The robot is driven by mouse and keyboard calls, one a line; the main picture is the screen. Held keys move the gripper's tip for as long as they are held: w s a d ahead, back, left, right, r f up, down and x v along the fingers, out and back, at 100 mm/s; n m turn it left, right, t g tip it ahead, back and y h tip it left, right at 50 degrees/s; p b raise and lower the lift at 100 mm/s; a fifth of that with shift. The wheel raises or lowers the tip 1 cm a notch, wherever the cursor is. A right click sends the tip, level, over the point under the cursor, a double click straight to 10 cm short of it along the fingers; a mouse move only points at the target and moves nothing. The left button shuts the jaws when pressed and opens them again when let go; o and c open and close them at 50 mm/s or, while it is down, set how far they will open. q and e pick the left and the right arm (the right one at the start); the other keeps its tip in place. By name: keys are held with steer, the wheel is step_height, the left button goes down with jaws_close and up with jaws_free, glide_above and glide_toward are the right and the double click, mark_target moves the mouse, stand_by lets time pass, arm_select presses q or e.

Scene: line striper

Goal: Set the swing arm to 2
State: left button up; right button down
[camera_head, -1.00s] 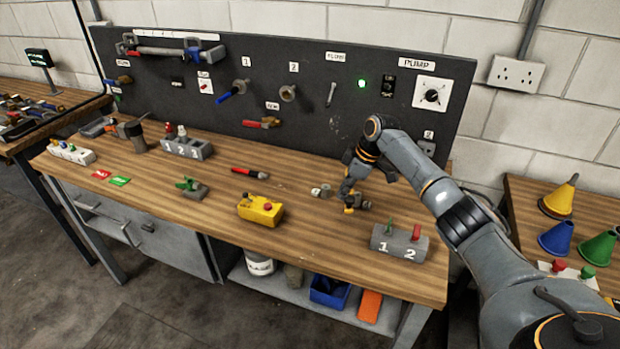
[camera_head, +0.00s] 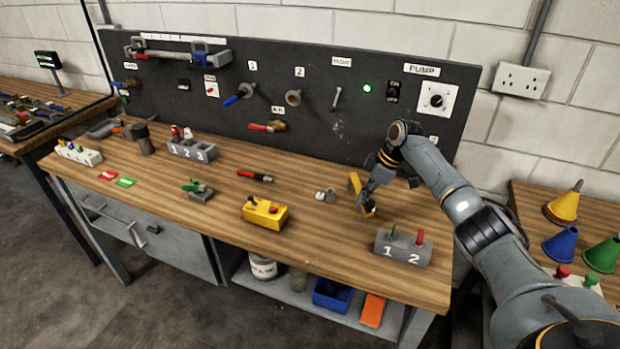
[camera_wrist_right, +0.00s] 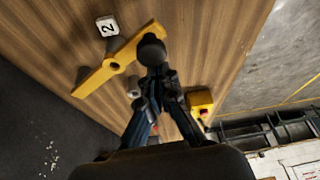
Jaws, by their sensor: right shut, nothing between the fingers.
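The swing arm (camera_wrist_right: 98,79) is a yellow bar on a round hub in the right wrist view, with a black ball knob (camera_wrist_right: 151,50) at one end. A white tile marked 2 (camera_wrist_right: 107,26) lies beside the bar, nearer the hub than the knob. In the head view part of the yellow bar (camera_head: 354,183) shows beside my right gripper (camera_head: 368,210), which covers the rest. My right gripper (camera_wrist_right: 155,78) is shut and empty, its fingertips close to the knob; whether they touch it I cannot tell. My left gripper is out of view.
A grey block marked 1 and 2 (camera_head: 402,252) stands right of the gripper. A small pale piece (camera_head: 326,195) lies nearby. The black panel (camera_head: 310,120) rises behind. Wood between these is clear.

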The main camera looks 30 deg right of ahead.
step_height(320, 180, up, 10)
steer(key=shift+w+a+b, duration=0.15)
steer(key=shift+a+b, duration=0.1)
steer(key=shift+b, duration=0.2)
stand_by(0.5)
steer(key=shift+f, duration=0.1)
